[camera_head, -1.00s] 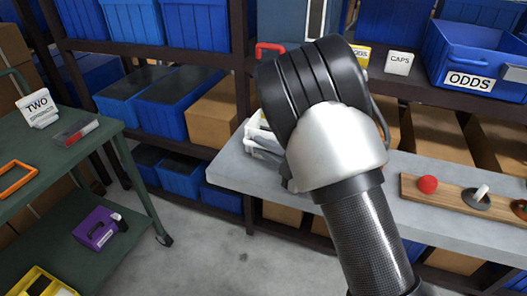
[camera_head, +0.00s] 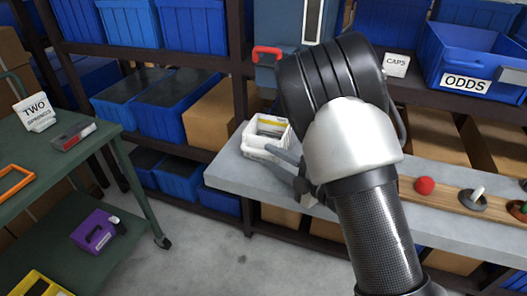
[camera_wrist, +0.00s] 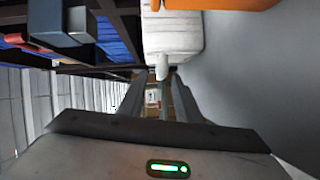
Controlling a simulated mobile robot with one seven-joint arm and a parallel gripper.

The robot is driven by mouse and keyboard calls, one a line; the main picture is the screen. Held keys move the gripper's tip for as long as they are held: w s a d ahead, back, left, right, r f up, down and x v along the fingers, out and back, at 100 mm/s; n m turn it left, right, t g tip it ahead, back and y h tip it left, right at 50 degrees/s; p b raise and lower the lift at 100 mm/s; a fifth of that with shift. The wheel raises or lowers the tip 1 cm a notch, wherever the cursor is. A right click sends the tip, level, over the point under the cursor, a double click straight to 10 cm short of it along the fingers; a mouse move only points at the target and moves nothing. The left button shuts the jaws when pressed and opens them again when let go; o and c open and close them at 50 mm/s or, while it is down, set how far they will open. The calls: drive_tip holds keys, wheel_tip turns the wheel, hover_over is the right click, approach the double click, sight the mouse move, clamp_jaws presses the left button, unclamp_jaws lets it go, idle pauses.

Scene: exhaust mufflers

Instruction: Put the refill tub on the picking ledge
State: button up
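The white refill tub (camera_head: 256,143) stands on the left end of the grey picking ledge (camera_head: 229,170). It has a yellow strip inside. My gripper (camera_head: 276,157) is at the tub's near right side, partly hidden behind my own arm. In the wrist view the tub (camera_wrist: 172,32) is at the top, with a small white tab pointing towards my gripper (camera_wrist: 157,78). The fingers are spread with a gap between them. I cannot tell whether either finger touches the tab.
A wooden board (camera_head: 444,196) with a red knob and other round pieces lies on the ledge to the right. Shelves with blue bins stand behind. A green cart (camera_head: 80,165) is at the left, with open floor (camera_head: 200,250) between.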

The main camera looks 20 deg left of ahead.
drive_tip(key=v, duration=0.7)
